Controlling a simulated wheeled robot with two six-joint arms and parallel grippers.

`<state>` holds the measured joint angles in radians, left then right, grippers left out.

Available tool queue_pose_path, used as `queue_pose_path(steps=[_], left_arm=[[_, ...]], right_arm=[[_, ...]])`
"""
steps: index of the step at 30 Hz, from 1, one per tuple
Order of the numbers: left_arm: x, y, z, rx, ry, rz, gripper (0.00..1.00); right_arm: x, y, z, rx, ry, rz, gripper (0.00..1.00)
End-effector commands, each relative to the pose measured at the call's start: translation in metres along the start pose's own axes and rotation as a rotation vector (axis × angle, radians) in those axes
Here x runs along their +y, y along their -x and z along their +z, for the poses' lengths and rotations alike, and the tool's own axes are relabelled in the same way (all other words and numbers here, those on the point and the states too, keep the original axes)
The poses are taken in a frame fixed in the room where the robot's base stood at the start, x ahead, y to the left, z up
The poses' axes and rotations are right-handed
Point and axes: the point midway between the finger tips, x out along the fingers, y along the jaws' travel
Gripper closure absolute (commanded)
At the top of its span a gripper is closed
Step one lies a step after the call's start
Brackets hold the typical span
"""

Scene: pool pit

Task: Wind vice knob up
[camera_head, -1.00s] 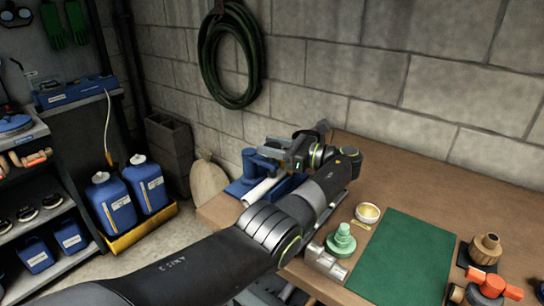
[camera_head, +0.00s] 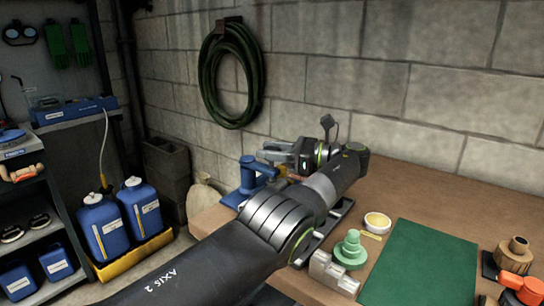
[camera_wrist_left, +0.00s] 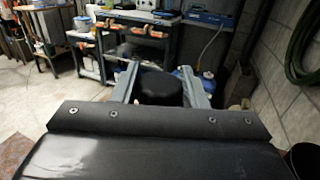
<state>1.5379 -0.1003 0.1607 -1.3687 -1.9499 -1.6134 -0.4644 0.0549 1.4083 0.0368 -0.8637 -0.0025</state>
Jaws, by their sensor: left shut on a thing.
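The blue vice (camera_head: 250,178) stands at the left end of the brown workbench, partly hidden behind my left arm. My left gripper (camera_head: 270,150) is above the vice's top, its fingers pointing left. In the left wrist view a round black knob (camera_wrist_left: 160,88) sits between the two grey fingers of my left gripper (camera_wrist_left: 161,80), which is shut on it. The knob itself cannot be made out in the head view. My right gripper is not in view.
On the workbench (camera_head: 440,205) are a green mat (camera_head: 425,262), a small bowl (camera_head: 376,222), a green stepped part (camera_head: 350,248) and a metal fitting (camera_head: 333,275). A block wall with a hose (camera_head: 204,75) stands behind.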

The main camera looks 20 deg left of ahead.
Motion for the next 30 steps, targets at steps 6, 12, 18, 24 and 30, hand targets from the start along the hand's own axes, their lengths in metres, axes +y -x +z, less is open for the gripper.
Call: queue_pose_path(steps=[6,12,18,24,30], left_arm=[[0.0016,0.0009,-0.0088,0.009,-0.018,0.005,0.83],[0.0016,0.0011,-0.0086,0.009,-0.018,0.005,0.83],[0.0013,0.0009,-0.0068,0.008,-0.014,0.004,0.40],[0.0009,0.0005,-0.0039,0.006,-0.008,0.004,0.40],[0.0002,-0.0016,-0.0020,0.005,-0.006,0.004,0.40]], right_arm=[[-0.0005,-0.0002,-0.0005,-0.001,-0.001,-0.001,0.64],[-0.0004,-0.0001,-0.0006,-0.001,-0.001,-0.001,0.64],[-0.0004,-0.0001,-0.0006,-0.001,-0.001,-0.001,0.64],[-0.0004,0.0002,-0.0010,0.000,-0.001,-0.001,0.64],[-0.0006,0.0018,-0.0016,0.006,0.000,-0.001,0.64]])
